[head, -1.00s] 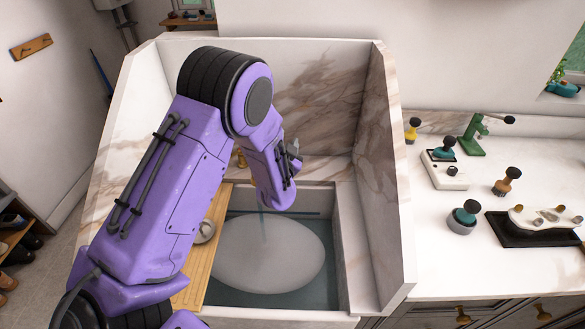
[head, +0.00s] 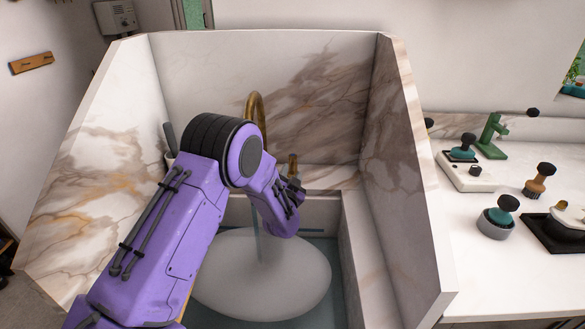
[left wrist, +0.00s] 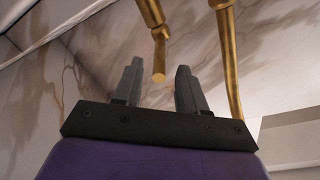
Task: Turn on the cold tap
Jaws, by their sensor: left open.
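A brass arched spout (head: 255,104) rises behind the basin, partly hidden by my left arm. To its right a short upright brass fitting (head: 292,162), which looks like a tap handle, stands just behind my left gripper (head: 296,192). In the left wrist view my left gripper (left wrist: 158,84) is open and empty-looking. A brass rod with a round end (left wrist: 158,76) shows between its fingertips; I cannot tell whether they touch. A curved brass pipe (left wrist: 228,60) runs right of the fingers. No cold marking is visible.
Tall marble splash walls (head: 400,170) enclose the basin on the sides and back. A large pale oval (head: 265,280) lies in the basin, with a thin bluish vertical streak (head: 256,243) above it. Several stamp-like tools stand on the right counter (head: 480,270).

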